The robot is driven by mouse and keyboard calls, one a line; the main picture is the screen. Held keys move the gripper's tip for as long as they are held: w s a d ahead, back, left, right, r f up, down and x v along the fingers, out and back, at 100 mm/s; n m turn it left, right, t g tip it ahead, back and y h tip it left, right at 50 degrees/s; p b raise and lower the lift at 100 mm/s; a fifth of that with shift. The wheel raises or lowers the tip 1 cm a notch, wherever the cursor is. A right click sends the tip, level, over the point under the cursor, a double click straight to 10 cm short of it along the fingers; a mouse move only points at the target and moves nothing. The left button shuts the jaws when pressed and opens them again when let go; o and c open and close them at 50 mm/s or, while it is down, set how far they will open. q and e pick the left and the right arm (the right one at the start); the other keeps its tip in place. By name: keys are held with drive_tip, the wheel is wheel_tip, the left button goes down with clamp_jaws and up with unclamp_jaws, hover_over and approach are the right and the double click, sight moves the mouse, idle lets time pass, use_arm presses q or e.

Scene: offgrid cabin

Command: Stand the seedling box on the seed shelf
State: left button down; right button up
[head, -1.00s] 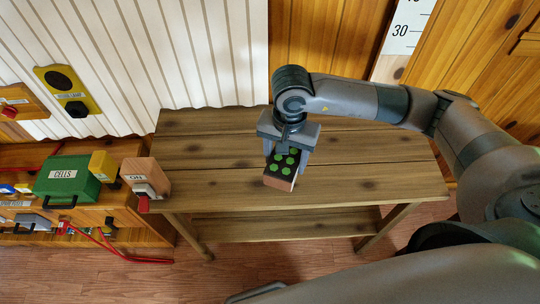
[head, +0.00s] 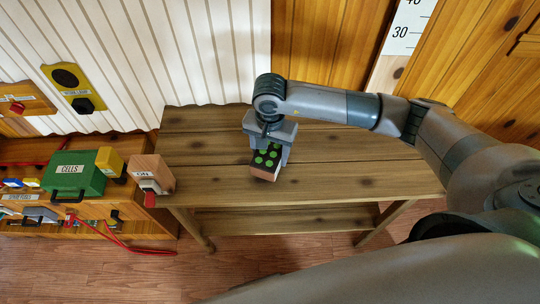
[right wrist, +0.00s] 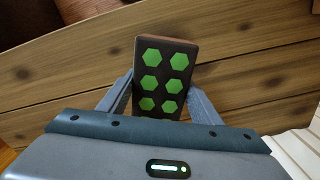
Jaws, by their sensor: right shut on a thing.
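The seedling box (head: 265,163) is a small wooden block with a dark top and several green hexagonal plants. It also shows in the right wrist view (right wrist: 166,76), between the two fingers. My right gripper (head: 268,150) is shut on the box from above, and the box is upright. The seed shelf (head: 340,170) is a wooden plank bench with a lower board (head: 290,220). The box is over the left part of its top; I cannot tell whether its underside touches the planks. My left gripper is not in view.
A wooden block with an ON switch (head: 150,176) stands at the shelf's left end. Further left are a green CELLS box (head: 76,174), a yellow block (head: 110,161) and a red cable (head: 125,248). A corrugated white wall (head: 170,50) is behind. The shelf's right part is clear.

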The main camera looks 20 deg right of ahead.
sight(270, 158)
wheel_tip(270, 158, down, 2)
drive_tip(key=shift+f+p, duration=0.25)
drive_tip(key=shift+p, duration=0.35)
drive_tip(key=shift+f, duration=0.1)
drive_tip(key=shift+f+b, duration=0.15)
drive_tip(key=shift+b, duration=0.15)
drive_tip(key=o, duration=1.4)
drive_tip(key=shift+c, duration=0.2)
